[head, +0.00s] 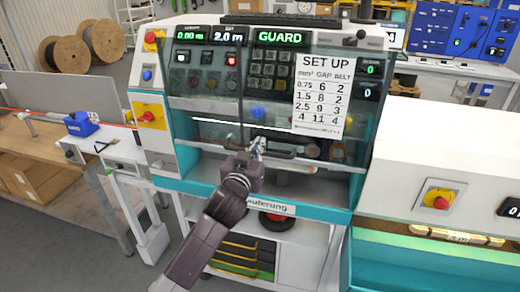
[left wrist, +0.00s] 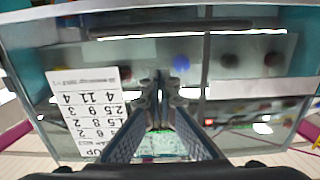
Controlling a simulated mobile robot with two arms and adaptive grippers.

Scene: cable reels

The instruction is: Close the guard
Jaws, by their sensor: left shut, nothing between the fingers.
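The guard (head: 215,103) is a clear panel on the front of the teal and white machine, with a SET UP sheet (head: 321,92) on it. It hangs down in front of the controls, and its lower part is near my left gripper. My left gripper (head: 257,148) is shut and empty at the front of the machine, left of and below the sheet. In the left wrist view its fingertips (left wrist: 161,85) are together in front of the clear panel, beside the sheet (left wrist: 92,112). I cannot tell whether they touch it. My right gripper is out of view.
A green display (head: 280,37) reads GUARD. A yellow box with a red button (head: 150,116) is on the machine's left side. Another red button (head: 441,202) is on the white unit at right. A table with a blue clamp (head: 80,123) stands at left.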

